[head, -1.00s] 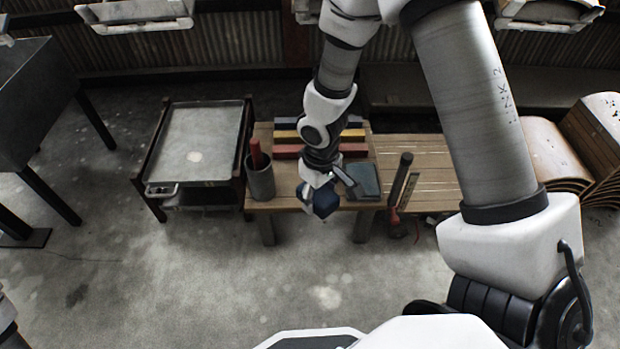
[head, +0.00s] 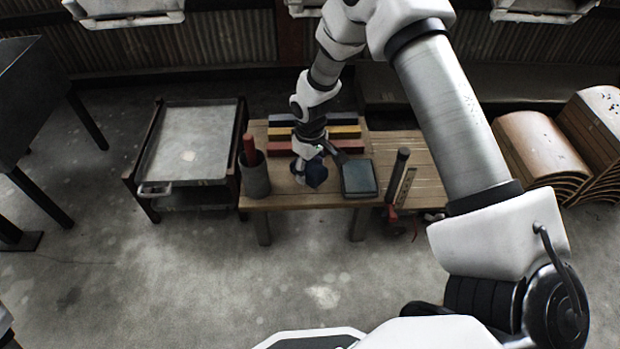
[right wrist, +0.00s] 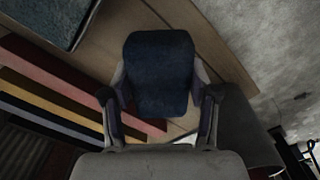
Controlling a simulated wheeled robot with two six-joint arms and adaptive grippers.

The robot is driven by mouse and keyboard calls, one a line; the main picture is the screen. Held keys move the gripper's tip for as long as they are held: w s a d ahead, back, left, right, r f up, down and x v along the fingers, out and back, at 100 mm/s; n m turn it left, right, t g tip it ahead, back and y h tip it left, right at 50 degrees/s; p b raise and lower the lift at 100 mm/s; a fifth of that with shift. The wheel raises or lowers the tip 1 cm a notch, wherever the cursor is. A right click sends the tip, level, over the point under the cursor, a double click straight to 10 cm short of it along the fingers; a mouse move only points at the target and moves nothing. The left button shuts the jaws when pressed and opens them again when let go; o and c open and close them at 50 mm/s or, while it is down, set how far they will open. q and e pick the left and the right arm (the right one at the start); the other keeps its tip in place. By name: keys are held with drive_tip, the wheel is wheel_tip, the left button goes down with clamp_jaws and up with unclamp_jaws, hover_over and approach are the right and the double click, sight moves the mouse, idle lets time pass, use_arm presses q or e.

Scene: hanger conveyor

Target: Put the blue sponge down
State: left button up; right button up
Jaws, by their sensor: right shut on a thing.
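The blue sponge (head: 316,174) is a dark blue block over the wooden table (head: 290,202), near its front edge. My right gripper (head: 309,172) is shut on it. In the right wrist view the sponge (right wrist: 158,74) sits between the two fingers (right wrist: 160,100), with table boards behind it. I cannot tell whether the sponge touches the table. My left gripper is not in view.
A dark teal box (head: 359,179) lies just right of the sponge. A grey cup with a red-handled item (head: 254,174) stands left. Red, yellow and blue bars (head: 343,132) lie behind. A cart (head: 190,142) stands left; a clamp (head: 397,178) is at right.

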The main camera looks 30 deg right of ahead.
wheel_tip(320, 180, down, 4)
drive_tip(key=b, duration=0.3)
drive_tip(key=shift+w+r, duration=0.15)
drive_tip(key=shift+r, duration=0.25)
drive_tip(key=shift+c, duration=0.4)
drive_tip(key=o, duration=1.1)
drive_tip(key=shift+f+p, duration=0.15)
drive_tip(key=shift+p, duration=0.15)
